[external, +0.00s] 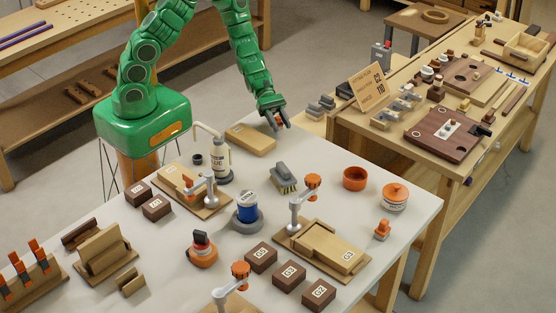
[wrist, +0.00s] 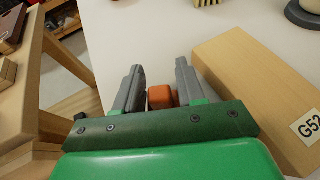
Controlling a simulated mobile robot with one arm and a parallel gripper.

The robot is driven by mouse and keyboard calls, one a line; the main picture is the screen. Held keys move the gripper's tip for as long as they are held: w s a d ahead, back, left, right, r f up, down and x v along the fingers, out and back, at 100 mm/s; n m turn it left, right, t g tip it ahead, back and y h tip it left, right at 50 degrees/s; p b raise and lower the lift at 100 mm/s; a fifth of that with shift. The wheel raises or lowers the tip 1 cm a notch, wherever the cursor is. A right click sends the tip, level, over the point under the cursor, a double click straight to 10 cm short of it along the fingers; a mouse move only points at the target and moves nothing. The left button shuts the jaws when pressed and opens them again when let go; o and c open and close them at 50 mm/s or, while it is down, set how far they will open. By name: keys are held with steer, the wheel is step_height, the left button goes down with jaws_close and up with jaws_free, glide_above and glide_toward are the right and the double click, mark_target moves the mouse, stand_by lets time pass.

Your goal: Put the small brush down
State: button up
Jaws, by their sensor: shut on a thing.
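My gripper (external: 279,124) is low at the far edge of the white table, just beyond a light wooden block.
The light wooden block (external: 250,138), labelled G52 in the wrist view (wrist: 255,95), lies close beside my gripper. A glue bottle (external: 215,160) stands nearby. A second wooden bench (external: 350,130) is to the right. White tabletop (external: 315,150) is clear between block and orange dish (external: 355,179).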

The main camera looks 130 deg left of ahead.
steer(key=shift+f, duration=0.7)
steer(key=shift+f, duration=0.15)
steer(key=o, duration=1)
steer(key=shift+r, duration=0.2)
steer(key=shift+v, duration=6)
